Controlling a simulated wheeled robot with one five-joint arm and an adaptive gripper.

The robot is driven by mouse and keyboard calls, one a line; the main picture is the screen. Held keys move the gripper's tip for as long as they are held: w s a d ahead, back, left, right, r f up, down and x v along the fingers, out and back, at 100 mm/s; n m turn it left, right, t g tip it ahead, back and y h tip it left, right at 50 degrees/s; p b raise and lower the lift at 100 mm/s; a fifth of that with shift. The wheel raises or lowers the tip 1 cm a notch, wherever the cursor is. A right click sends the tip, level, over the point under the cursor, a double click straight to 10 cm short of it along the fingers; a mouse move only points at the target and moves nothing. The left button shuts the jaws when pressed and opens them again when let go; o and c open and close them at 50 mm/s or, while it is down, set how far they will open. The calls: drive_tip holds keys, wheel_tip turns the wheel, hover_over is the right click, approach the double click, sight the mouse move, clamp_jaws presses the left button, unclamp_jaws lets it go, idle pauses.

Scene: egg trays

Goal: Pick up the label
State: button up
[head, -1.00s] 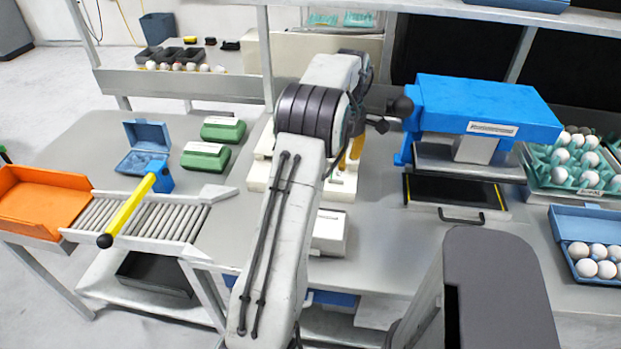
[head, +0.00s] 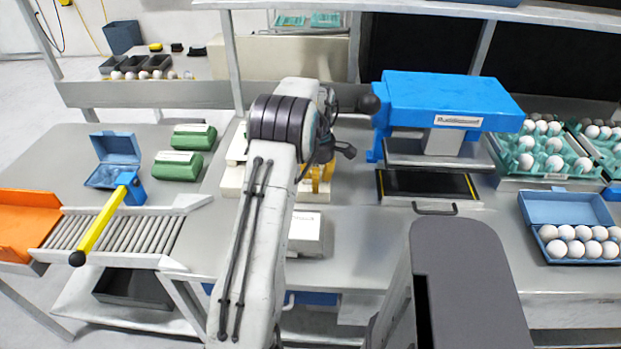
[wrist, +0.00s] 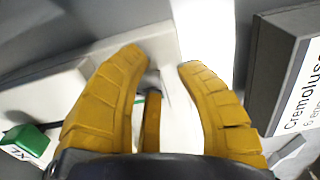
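A white label (wrist: 300,95) with dark print, "Cremoluse" and "6 eggs", shows at the right edge of the wrist view, on a dark grey box. In the head view a small white box (head: 305,230) on the bench may carry it; its print is too small to read. My gripper (wrist: 163,58) is open, its yellow fingers apart with nothing held between them. It points at pale surfaces left of the label and does not touch the label. In the head view my gripper (head: 317,180) is partly hidden by my arm, above and behind the white box.
A blue press (head: 450,100) stands right of my arm, over a black pad. Egg trays (head: 545,160) and a blue egg carton (head: 570,225) lie farther right. Green cartons (head: 180,163), a roller conveyor (head: 120,230) with a yellow lever, and an orange tray (head: 28,225) are left.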

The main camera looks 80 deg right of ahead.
drive_tip(key=shift+c, duration=0.3)
clamp_jaws()
idle(0.4)
